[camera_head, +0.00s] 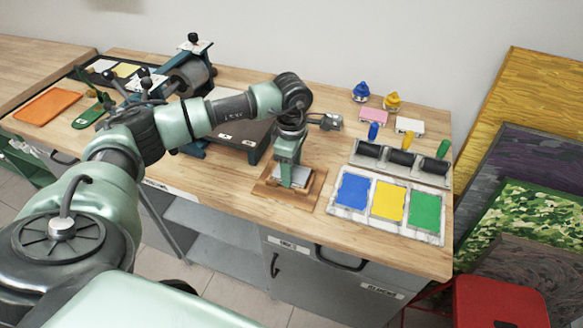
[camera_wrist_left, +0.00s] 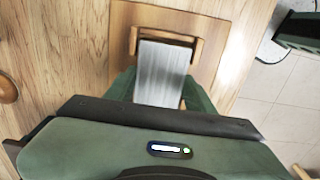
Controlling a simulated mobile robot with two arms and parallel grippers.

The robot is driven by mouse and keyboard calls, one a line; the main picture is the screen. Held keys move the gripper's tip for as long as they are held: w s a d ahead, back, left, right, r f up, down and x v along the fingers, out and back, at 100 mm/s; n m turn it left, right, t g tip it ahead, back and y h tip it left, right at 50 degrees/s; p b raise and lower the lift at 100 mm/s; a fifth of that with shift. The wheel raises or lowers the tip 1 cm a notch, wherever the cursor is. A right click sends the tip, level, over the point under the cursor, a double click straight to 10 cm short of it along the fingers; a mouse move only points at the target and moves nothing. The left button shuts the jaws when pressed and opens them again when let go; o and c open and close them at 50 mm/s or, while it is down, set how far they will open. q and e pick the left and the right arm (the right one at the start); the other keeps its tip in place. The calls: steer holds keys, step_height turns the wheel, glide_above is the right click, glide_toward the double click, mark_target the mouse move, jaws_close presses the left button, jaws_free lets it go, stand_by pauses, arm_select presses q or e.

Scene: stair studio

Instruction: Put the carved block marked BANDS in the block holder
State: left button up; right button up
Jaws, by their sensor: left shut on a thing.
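My left gripper (camera_head: 289,176) reaches down over the wooden block holder (camera_head: 262,191) near the front edge of the bench. It is shut on a grey block, which shows between the fingers in the left wrist view (camera_wrist_left: 162,68). The block lies within the holder's outline, between its raised wooden side pieces (camera_wrist_left: 133,40). I cannot tell whether it rests fully on the holder's base. No BANDS marking is readable on the face I see. My right gripper is not in view.
Right of the holder is a tray (camera_head: 388,232) with blue, yellow and green ink pads. Behind it are rollers (camera_head: 401,158) in a rack. A press (camera_head: 185,80) and an orange tray (camera_head: 48,106) stand left. A red stool (camera_head: 500,302) is at right.

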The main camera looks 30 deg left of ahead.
arm_select(q)
steer(key=shift+f, duration=0.1)
stand_by(0.3)
steer(key=o, duration=1.5)
steer(key=shift+r+p, duration=2.3)
steer(key=shift+r, duration=1.75)
